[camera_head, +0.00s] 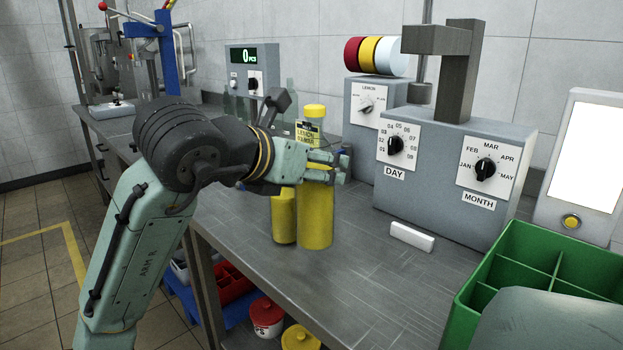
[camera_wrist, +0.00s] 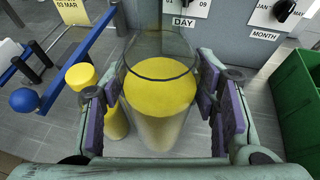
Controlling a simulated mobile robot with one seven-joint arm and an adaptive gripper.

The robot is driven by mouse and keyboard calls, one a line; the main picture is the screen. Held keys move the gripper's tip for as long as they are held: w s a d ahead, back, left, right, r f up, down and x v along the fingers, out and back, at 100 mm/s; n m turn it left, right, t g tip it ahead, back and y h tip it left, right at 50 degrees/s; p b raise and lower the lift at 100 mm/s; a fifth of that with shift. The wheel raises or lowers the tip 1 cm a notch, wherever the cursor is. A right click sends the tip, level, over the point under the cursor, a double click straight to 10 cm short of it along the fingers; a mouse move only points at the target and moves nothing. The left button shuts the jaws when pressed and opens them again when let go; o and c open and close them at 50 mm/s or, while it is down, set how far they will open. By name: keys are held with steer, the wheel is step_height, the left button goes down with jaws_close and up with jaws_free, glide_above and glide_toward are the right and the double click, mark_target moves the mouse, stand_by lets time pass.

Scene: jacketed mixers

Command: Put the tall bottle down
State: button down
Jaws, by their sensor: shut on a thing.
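In the wrist view the tall bottle (camera_wrist: 160,115) fills the space between my two purple-padded fingers. Its base is at or very near the bench top; I cannot tell whether it touches. A shorter yellow bottle (camera_head: 284,217) stands close on its left, partly hidden behind the tall one; it also shows in the wrist view (camera_wrist: 82,78).
The steel bench (camera_head: 365,285) is clear in front of the bottles. A grey machine with DAY and MONTH dials (camera_head: 450,180) stands behind right, with a small white block (camera_head: 411,237) before it. A green divided crate (camera_head: 540,270) is at the right. Red and yellow tubs sit below.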

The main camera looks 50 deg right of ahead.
mark_target(312, 184)
steer(key=f, duration=0.2)
steer(key=w+f, duration=0.1)
steer(key=shift+w+d+f, duration=0.1)
steer(key=shift+d+f, duration=0.15)
steer(key=shift+d, duration=0.15)
steer(key=shift+f, duration=0.2)
steer(key=c, duration=0.9)
jaws_free()
